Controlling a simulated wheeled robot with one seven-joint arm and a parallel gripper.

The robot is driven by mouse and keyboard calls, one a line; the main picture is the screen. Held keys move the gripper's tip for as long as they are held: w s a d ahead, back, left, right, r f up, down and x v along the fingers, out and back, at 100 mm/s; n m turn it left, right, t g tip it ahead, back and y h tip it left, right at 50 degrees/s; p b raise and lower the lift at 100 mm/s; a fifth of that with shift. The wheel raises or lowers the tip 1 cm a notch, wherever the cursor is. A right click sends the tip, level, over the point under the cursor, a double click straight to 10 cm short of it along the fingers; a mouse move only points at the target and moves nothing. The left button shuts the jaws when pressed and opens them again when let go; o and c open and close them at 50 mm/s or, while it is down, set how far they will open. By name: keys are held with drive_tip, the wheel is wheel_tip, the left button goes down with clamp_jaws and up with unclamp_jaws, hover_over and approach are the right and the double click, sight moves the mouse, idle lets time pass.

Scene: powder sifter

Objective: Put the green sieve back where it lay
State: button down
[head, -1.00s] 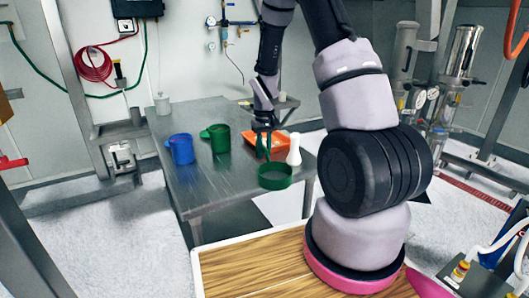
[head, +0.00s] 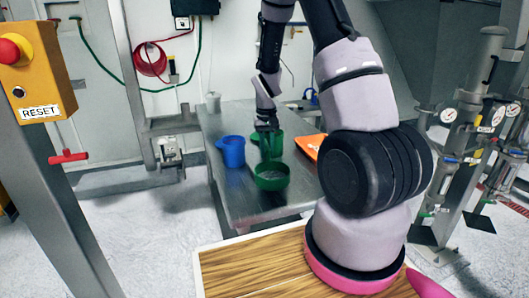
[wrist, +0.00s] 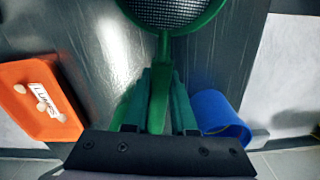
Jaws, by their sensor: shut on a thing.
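The green sieve (head: 271,178) is a round mesh bowl with a handle. My gripper (head: 267,130) is shut on the sieve's handle, and the bowl points toward the robot. In the wrist view the sieve's mesh (wrist: 172,12) is at the top edge, and its handle runs down between my gripper's fingers (wrist: 160,80). The sieve seems to be held above the table, but its exact height cannot be told.
A blue cup (head: 231,152) stands left of the sieve on the metal table (head: 240,205); it also shows in the wrist view (wrist: 218,112). An orange tray (head: 312,146), labelled LUMPS in the wrist view (wrist: 42,100), lies to the right. The near-left table top is clear.

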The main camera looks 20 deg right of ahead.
sight(273, 163)
drive_tip(key=s+d+r+m, duration=0.1)
drive_tip(key=s+r+m, duration=0.25)
drive_tip(key=m, duration=0.55)
drive_tip(key=shift+w+d+f, duration=0.1)
drive_tip(key=shift+w+f, duration=0.05)
drive_tip(key=shift+f, duration=1.5)
drive_tip(key=shift+w+d+f, duration=0.1)
drive_tip(key=shift+f, duration=2.05)
drive_tip(key=c, duration=0.7)
unclamp_jaws()
drive_tip(key=shift+o, duration=0.2)
wheel_tip(273, 163, up, 11)
drive_tip(key=shift+f, duration=0.15)
